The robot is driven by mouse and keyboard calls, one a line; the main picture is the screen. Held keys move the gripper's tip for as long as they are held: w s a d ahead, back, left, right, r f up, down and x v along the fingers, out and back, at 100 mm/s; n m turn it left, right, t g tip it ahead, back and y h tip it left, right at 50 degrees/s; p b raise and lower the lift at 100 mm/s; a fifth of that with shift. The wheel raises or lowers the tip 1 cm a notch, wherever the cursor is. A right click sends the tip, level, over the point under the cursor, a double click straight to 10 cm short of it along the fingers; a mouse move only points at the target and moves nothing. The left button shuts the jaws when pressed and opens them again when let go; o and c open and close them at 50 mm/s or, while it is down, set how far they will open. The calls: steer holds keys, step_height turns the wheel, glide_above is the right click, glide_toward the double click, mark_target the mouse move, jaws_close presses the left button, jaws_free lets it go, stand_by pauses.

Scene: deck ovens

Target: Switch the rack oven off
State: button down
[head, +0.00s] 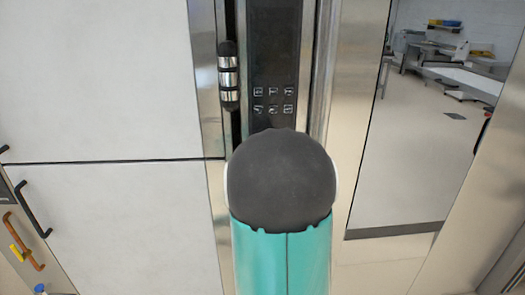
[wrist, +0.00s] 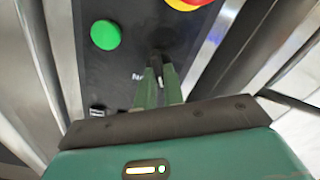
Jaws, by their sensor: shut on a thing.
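The rack oven's dark control panel (head: 273,50) stands upright in the head view, with small icon buttons on it. My arm hides its lower part and my gripper there. In the wrist view, the black panel (wrist: 125,62) fills the upper middle. My gripper (wrist: 158,72) has its green fingers close together at the panel, shut on a small dark switch knob (wrist: 156,55). The fingers hide most of the knob, so I cannot tell which way it points. A printed label beside it is partly hidden.
A round green button (wrist: 105,34) is left of the fingers; a red and yellow button (wrist: 187,3) is at the top edge. In the head view, a black and silver handle (head: 229,75) stands left of the panel, and a glossy door panel (head: 415,140) stands right.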

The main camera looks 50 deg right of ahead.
steer(key=c, duration=1.5)
jaws_free()
steer(key=shift+s, duration=0.1)
steer(key=v, duration=1.3)
steer(key=shift+s+a, duration=0.25)
steer(key=shift+a, duration=0.05)
steer(key=w+a+n+y, duration=0.1)
steer(key=w+a+y, duration=0.25)
steer(key=a, duration=0.65)
steer(key=w+a+n+y, duration=0.1)
steer(key=w+a+y, duration=0.3)
steer(key=a, duration=0.5)
steer(key=s+a+f+g+y, duration=0.1)
steer(key=s+a+g+y, duration=0.2)
steer(key=s+a, duration=0.3)
steer(key=s+a+n+g+y, duration=0.1)
steer(key=s+a+g+y, duration=0.2)
steer(key=a, duration=1)
steer(key=s, duration=0.3)
steer(key=shift+s+f+n, duration=0.3)
steer(key=shift+s+f, duration=0.1)
